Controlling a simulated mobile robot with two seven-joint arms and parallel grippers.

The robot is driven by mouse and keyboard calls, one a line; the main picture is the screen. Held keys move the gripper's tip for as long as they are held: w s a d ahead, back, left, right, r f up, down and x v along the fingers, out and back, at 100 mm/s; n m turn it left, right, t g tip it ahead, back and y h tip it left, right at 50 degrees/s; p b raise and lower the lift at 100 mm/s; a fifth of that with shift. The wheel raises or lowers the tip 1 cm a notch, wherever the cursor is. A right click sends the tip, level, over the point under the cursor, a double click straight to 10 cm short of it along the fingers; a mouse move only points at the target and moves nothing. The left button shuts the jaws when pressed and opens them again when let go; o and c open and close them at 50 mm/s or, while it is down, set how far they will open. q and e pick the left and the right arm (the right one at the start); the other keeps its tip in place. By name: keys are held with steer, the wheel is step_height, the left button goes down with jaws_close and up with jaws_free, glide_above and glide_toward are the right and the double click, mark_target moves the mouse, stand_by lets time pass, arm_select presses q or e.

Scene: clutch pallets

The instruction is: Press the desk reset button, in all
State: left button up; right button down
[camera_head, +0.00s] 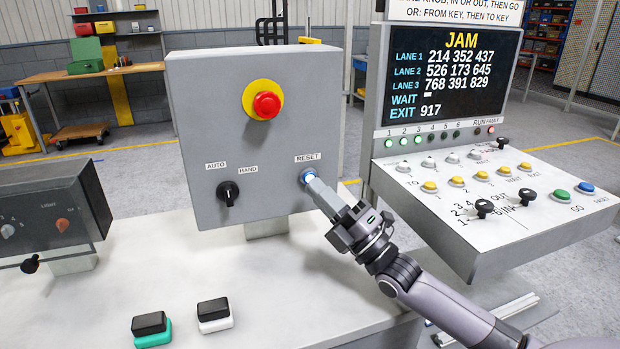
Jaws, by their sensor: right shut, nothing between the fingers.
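The reset button (307,177) is a small blue button under the RESET label, at the lower right of the grey box (205,130). My right gripper (313,185) is shut and empty. Its fingertips are right at the button and overlap its lower edge in the picture; I cannot tell whether they touch it or how far it is pushed in. The arm comes in from the lower right. My left gripper is not in view.
The box also carries a red button (267,105) on a yellow disc and a black AUTO/HAND knob (228,193). A sloped console (480,240) with a JAM screen (450,75) stands close on the right. Two black-topped blocks stand on the table (265,290) in front.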

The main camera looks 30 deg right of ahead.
steer(key=shift+w, duration=0.1)
stand_by(0.6)
steer(key=shift+w+d, duration=0.1)
steer(key=shift+w, duration=0.2)
steer(key=shift+w+d+b, duration=0.15)
steer(key=shift+w+b, duration=0.25)
steer(key=shift+w, duration=0.05)
stand_by(0.6)
stand_by(0.4)
steer(key=shift+s+a+p, duration=0.2)
steer(key=shift+s+p, duration=0.3)
steer(key=shift+s, duration=0.35)
